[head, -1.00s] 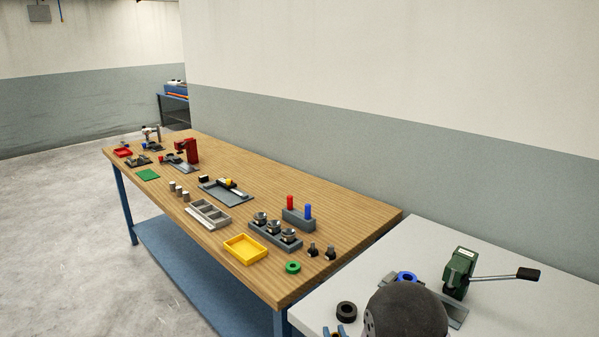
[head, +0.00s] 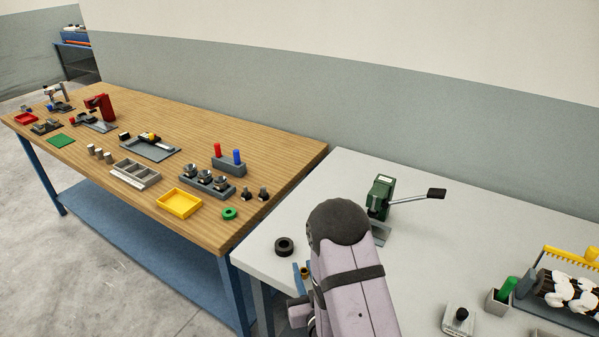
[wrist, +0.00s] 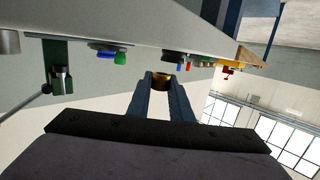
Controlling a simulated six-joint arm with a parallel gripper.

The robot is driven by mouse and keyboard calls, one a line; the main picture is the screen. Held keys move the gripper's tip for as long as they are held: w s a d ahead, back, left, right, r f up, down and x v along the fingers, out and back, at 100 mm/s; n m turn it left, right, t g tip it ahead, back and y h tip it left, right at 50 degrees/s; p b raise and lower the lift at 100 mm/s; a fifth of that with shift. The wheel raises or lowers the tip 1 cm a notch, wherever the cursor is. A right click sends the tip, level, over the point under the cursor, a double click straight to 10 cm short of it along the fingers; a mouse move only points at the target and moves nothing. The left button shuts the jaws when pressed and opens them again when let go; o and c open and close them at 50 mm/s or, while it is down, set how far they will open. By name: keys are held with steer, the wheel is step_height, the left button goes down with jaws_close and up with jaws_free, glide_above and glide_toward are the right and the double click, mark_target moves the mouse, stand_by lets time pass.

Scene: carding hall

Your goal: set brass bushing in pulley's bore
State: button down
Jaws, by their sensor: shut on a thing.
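My gripper (head: 303,271) has blue fingers and is shut on the brass bushing (head: 306,272), near the left front part of the pale table in the head view. The wrist view shows the brass bushing (wrist: 160,83) between the fingertips of my gripper (wrist: 160,80). A thick black ring (head: 285,246) with a central hole lies on the pale table, just beyond my gripper. A blue round part (wrist: 104,52) shows in the wrist view; my arm hides its place in the head view. I cannot tell for sure which one is the pulley.
A green lever press (head: 380,195) stands on the pale table (head: 440,240) behind my arm. A green peg in a block (head: 497,300) and a yellow-combed roller (head: 570,285) are at right. The wooden bench (head: 190,140) at left holds several trays and parts.

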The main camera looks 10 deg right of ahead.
steer(key=shift+m+h, duration=0.5)
steer(key=shift+h, duration=0.3)
steer(key=d, duration=0.1)
steer(key=w+d+r+b, duration=0.1)
steer(key=d, duration=0.2)
steer(key=shift+w+d+r, duration=0.15)
steer(key=shift+w+d, duration=0.05)
steer(key=shift+w, duration=0.05)
steer(key=d+r, duration=0.1)
steer(key=w+d+r+b, duration=0.1)
steer(key=shift+w+r, duration=0.1)
steer(key=shift+r, duration=0.2)
steer(key=w+d+r+h+b, duration=0.1)
steer(key=w+d+r, duration=0.4)
steer(key=w+r, duration=0.35)
steer(key=w+d+r+b, duration=0.1)
steer(key=w+d+r, duration=0.4)
steer(key=w+r, duration=0.4)
steer(key=shift+m, duration=0.5)
steer(key=shift+w+f+p, duration=0.3)
steer(key=shift+f+p, duration=0.15)
steer(key=shift+f, duration=2.55)
steer(key=shift+w+f+p, duration=0.3)
steer(key=shift+f+p, duration=0.1)
steer(key=shift+f, duration=2.6)
steer(key=shift+w+f+p, duration=0.3)
steer(key=shift+f+p, duration=0.15)
steer(key=shift+f, duration=2.55)
steer(key=shift+f+b, duration=0.7)
steer(key=shift+b, duration=0.1)
